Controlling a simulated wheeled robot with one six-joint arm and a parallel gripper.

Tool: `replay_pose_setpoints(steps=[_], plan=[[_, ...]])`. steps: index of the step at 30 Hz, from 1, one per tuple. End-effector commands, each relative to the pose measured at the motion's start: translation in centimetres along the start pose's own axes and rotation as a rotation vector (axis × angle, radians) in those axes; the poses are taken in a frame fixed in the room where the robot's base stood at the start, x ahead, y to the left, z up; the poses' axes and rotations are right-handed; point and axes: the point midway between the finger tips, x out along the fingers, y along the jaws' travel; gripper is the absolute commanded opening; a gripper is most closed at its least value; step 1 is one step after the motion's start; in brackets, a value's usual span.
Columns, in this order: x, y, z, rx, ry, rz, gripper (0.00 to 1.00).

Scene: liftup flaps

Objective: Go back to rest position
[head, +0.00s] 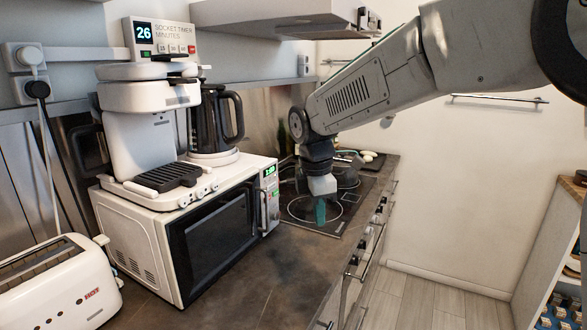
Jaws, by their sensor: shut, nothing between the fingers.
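My arm reaches in from the upper right of the head view and bends down at its wrist. My gripper (320,212) points down above the near part of the black hob (345,215). Its teal fingers are together and hold nothing. Whether the fingertips touch the hob cannot be told from this view.
A white microwave (140,242) stands left of my gripper, with a coffee machine (140,140) and dark kettle (207,120) on top. A toaster (60,290) is at lower left. A hood (270,18) hangs above. The floor (430,300) at right looks clear, beside a shelf (548,240).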

Motion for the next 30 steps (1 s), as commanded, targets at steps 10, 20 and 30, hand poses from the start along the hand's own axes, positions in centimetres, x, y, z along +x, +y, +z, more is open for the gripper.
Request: replay_pose_setpoints(steps=[10,20,30], plan=[[-1.8,-17.7,9.2,1.058,0.001,-0.091,0.00],[-0.3,-31.9,13.0,1.657,0.035,-0.099,0.00],[-1.0,-35.8,14.4,1.763,0.118,-0.006,0.00]])
